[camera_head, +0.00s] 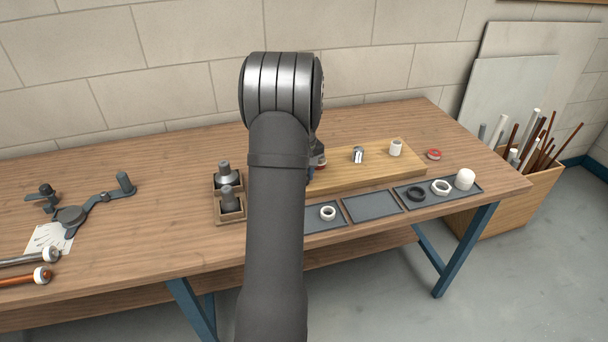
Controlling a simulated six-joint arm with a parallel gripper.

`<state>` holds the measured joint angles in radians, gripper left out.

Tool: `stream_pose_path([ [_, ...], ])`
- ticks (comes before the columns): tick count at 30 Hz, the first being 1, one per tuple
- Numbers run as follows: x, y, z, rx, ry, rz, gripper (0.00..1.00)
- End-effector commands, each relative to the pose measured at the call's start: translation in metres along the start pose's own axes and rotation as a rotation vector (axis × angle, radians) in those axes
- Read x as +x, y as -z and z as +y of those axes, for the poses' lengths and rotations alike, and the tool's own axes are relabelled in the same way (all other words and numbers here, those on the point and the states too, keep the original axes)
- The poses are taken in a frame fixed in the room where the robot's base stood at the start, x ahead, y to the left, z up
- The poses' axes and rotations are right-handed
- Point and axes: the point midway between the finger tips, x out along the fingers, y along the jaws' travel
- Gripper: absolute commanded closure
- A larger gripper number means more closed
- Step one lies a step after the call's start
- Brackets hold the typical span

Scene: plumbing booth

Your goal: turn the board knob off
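A light wooden board (372,174) lies on the workbench (150,220), partly behind my arm. A chrome fitting (358,155) and a white cylinder (395,147) stand on the board, to the right of my arm. My gripper is hidden behind my own arm, which reaches over the board's left end.
A dark tray (372,207) in front of the board holds rings and a white cap (464,179). A red-and-white roll (433,154) lies right of the board. Small wooden boxes (229,220) hold grey fittings, left of my arm. A pipe bender (71,216) and pipes lie far left.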

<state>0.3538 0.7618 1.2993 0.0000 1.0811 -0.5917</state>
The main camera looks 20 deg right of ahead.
Motion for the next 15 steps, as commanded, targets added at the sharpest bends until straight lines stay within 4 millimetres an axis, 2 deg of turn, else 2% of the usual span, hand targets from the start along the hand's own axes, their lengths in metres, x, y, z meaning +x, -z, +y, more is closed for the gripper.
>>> stream_pose_path([
  [9, -0.0014, 0.0013, 0.0005, -0.003, -0.003, 0.004, 0.94],
  [10, -0.0014, 0.0013, 0.0005, -0.002, -0.003, 0.004, 0.69],
  [13, -0.0012, 0.0011, 0.0004, -0.002, -0.002, 0.003, 0.49],
  [15, -0.0009, 0.0009, 0.0003, -0.002, -0.002, 0.003, 0.49],
])
